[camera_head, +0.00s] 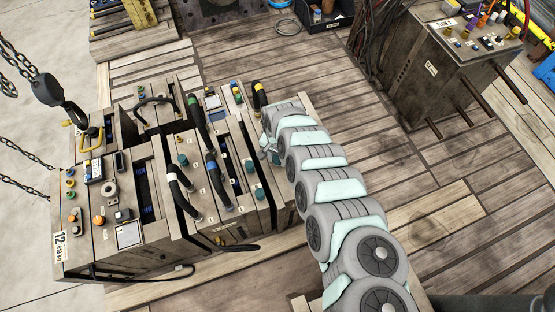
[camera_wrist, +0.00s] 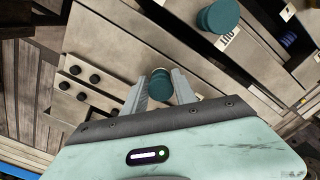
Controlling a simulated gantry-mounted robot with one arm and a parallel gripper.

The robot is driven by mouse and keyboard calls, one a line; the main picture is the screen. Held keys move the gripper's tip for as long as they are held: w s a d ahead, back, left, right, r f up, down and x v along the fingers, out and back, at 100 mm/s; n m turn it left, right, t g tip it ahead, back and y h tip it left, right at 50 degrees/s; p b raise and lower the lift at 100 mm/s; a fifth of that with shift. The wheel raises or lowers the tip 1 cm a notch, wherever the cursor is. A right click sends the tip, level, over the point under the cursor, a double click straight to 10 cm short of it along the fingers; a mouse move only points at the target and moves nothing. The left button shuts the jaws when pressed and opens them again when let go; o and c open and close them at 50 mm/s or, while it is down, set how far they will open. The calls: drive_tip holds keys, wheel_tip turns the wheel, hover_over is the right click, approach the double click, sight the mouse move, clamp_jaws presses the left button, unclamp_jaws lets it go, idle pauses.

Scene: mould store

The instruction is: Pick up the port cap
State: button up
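In the wrist view a round teal cap (camera_wrist: 160,84) shows between the tips of my gripper (camera_wrist: 159,82). The two grey fingers are apart, one on each side of the cap. I see no clear grip on it, and the fingers hide its edges. A second, larger-looking teal cap (camera_wrist: 218,16) stands beside an "OUT" label at the top. In the head view teal caps (camera_head: 249,167) and (camera_head: 259,192) stand on the mould block left of my arm. My gripper (camera_head: 270,155) is mostly hidden there behind my arm.
Black-sleeved hoses (camera_head: 181,192) and a blue-banded one (camera_head: 217,181) stand on the neighbouring blocks. Chains with a hook (camera_head: 47,90) hang at left. Another mould block (camera_head: 455,65) stands at upper right. The wooden pallet boards (camera_head: 440,200) right of my arm are mostly clear.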

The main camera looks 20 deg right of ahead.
sight(278, 157)
clamp_jaws()
drive_tip(key=shift+r, duration=0.1)
idle(0.6)
wheel_tip(278, 157, up, 20)
drive_tip(key=p, duration=0.6)
drive_tip(key=shift+p, duration=0.3)
